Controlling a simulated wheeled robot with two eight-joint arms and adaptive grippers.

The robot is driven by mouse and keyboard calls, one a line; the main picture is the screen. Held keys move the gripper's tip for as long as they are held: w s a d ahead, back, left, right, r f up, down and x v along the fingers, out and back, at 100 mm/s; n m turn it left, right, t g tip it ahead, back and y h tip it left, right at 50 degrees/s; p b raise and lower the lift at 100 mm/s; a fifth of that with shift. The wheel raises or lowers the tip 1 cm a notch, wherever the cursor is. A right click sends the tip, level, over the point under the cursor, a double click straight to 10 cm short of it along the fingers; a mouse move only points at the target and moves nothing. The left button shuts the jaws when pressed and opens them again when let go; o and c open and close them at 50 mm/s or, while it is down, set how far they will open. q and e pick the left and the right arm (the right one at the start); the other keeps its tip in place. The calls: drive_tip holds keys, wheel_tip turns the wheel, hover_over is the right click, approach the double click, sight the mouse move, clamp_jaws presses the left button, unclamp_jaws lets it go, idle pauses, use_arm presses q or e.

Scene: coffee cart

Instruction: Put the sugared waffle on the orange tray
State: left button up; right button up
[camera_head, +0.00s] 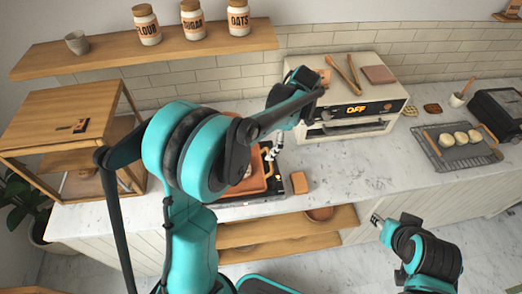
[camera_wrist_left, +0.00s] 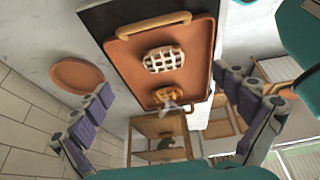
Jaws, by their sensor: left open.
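The orange tray (camera_wrist_left: 202,62) lies on a dark slab in the left wrist view; in the head view its edge (camera_head: 262,182) shows behind my left arm. A waffle with a whitish top, apparently the sugared waffle (camera_wrist_left: 163,59), lies on the middle of the tray. A golden waffle (camera_wrist_left: 172,94) lies beside it, partly covered by a pale grey shape I cannot identify. My left gripper (camera_wrist_left: 170,115) is open over the tray area, its fingers apart with nothing between them. My right gripper (camera_head: 379,220) is low in front of the counter, too small to read.
The oven (camera_head: 350,115) stands behind the tray area. Two more waffles (camera_head: 421,109) lie on the counter right of it. A dark rack (camera_head: 460,145) holds round pale buns. A wooden shelf unit (camera_head: 60,130) stands at the left.

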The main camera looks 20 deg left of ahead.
use_arm(q)
drive_tip(key=s+d+r+m+t+h, duration=0.1)
drive_tip(key=s+r+m+t+h, duration=0.1)
drive_tip(key=s+m+t, duration=0.2)
drive_tip(key=s+d+r+m+t+h, duration=0.1)
drive_tip(key=s+m+t, duration=0.4)
drive_tip(key=s+m, duration=0.6)
drive_tip(key=r+m, duration=0.1)
drive_tip(key=m, duration=0.8)
drive_tip(key=shift+s+d+h, duration=0.25)
drive_tip(key=shift+d+h, duration=0.15)
